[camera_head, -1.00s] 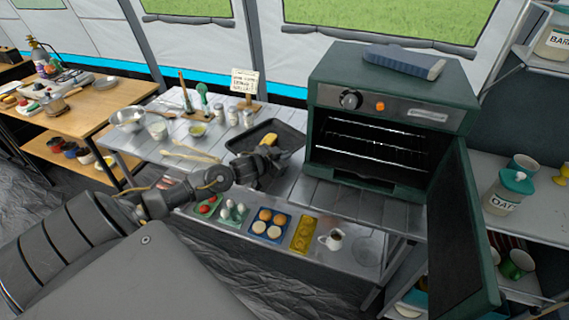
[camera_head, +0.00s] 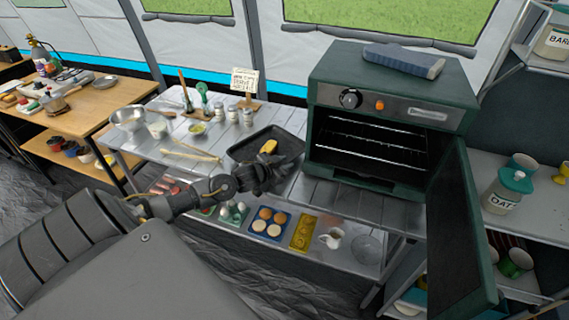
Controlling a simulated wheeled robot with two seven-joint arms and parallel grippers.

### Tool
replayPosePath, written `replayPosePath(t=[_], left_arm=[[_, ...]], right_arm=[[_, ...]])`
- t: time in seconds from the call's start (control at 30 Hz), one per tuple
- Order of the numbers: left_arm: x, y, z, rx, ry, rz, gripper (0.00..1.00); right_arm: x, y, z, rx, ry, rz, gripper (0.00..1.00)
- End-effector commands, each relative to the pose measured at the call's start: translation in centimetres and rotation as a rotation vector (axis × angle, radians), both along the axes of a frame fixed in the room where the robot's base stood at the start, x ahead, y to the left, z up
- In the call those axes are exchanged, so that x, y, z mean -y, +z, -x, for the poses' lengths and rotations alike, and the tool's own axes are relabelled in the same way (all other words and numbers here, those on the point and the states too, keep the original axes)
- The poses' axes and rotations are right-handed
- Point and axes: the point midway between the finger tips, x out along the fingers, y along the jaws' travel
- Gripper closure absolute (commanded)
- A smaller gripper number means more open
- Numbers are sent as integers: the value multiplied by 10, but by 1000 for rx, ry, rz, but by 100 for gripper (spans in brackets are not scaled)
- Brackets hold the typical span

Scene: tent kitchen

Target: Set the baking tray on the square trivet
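The dark baking tray (camera_head: 240,152) is at the back of the metal table, left of the oven, with a yellow loaf-like piece (camera_head: 269,146) in it. My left gripper (camera_head: 270,168) is at the tray's near edge and appears shut on its rim, though the hand hides the fingertips. I cannot tell whether the tray rests on something or is held just above the table. I cannot make out the square trivet. My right gripper is not in view.
The green oven (camera_head: 390,110) stands right of the tray, its door (camera_head: 460,235) open toward me. Bowl (camera_head: 128,118), jars and wooden utensils (camera_head: 190,152) lie left of the tray. Egg holders, a muffin tray (camera_head: 268,224) and a small jug (camera_head: 331,238) are on the lower shelf.

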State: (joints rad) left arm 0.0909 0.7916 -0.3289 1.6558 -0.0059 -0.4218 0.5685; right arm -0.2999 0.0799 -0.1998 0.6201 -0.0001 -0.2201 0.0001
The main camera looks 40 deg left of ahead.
Motion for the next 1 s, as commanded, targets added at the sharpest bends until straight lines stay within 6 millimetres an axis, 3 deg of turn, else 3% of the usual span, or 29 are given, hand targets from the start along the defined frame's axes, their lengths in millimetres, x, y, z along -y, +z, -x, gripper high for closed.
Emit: replayPosePath(t=[0.27,0.7,1.0], left_arm=[[0,4,2,-1,-1,0,76],[2,33,80,-3,-2,-1,76],[2,46,109,-1,-1,-1,76]], right_arm=[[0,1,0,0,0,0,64],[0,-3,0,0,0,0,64],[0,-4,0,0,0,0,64]])
